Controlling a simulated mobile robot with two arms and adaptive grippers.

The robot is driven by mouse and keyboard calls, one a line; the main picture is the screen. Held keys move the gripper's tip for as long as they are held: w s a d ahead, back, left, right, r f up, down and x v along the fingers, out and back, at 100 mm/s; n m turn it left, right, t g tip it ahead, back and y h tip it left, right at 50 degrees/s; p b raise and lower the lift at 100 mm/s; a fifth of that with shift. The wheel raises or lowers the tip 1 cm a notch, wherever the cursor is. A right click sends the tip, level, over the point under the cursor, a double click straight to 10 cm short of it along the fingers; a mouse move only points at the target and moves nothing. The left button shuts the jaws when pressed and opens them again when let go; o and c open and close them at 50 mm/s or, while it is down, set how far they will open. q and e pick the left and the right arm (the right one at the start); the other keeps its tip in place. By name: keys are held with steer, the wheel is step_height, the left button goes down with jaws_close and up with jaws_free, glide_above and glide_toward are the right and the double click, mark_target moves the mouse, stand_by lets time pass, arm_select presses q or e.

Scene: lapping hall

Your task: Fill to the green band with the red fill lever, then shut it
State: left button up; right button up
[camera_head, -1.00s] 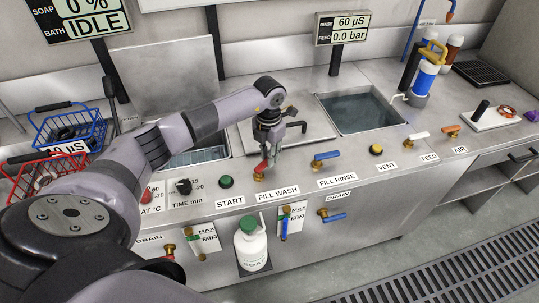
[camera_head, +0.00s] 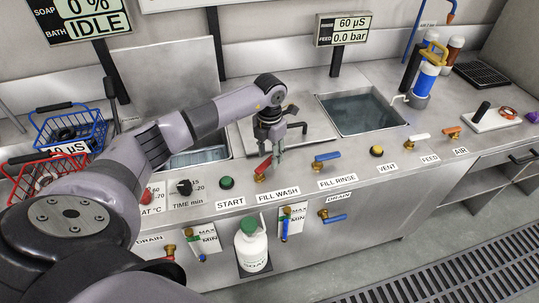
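The red fill lever (camera_head: 264,165) stands on the front ledge above the FILL WASH label (camera_head: 278,193). It points up and to the right. My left gripper (camera_head: 277,158) hangs down just right of the lever, at or very near its upper end. I cannot tell whether they touch, or whether its fingers are open or shut. The wash tank (camera_head: 197,157) is partly hidden behind my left arm. A level gauge (camera_head: 203,238) with MAX, MIN and a green band is on the front panel at left; its level is too small to read. My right gripper is out of view.
A blue lever (camera_head: 326,157) stands right of the red one, by FILL RINSE. The rinse tank (camera_head: 365,111) holds water. A white soap bottle (camera_head: 251,245) sits on the front. Red and blue baskets (camera_head: 70,130) are at left. The display (camera_head: 93,22) reads IDLE.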

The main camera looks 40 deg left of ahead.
mark_target(270, 159)
arm_select(q)
step_height(270, 159, up, 11)
stand_by(0.3)
stand_by(0.4)
